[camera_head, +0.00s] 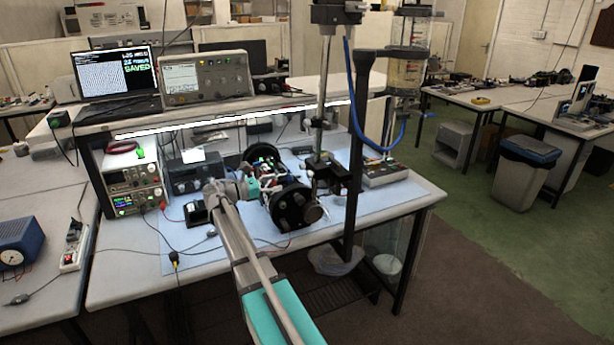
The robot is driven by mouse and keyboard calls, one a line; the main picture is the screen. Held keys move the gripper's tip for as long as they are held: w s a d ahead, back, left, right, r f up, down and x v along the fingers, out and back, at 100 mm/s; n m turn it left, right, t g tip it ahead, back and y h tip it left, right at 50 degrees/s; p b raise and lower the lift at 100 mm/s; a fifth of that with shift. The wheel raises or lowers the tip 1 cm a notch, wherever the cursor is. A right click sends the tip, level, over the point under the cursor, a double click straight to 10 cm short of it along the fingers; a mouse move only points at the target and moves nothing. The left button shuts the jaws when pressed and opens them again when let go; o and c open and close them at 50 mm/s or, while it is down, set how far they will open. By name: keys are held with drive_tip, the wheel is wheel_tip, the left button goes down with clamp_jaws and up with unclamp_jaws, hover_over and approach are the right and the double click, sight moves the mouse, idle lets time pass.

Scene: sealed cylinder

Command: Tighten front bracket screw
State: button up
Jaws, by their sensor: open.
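The cylinder assembly (292,207) lies on the blue mat of the workbench, with black round end plates and wiring and small parts between them. The front bracket and its screw are too small to make out. My arm reaches up from the bottom of the view to the left side of the assembly. My gripper (244,188) is at the arm's end, close beside the assembly's left side, and looks open and empty. Its fingertips are small and partly hidden among the parts, so I cannot tell whether they touch anything.
A black upright post (357,160) and a vertical stand rise right of the assembly. Power supplies (135,183) stand at the bench's left. A flat instrument box (384,172) sits at the right. A shelf (215,112) with a laptop (113,80) spans the back. Cables cross the mat's front.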

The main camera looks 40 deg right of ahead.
sight(307, 175)
drive_tip(key=x, duration=1.1)
drive_tip(key=shift+d, duration=0.25)
clamp_jaws()
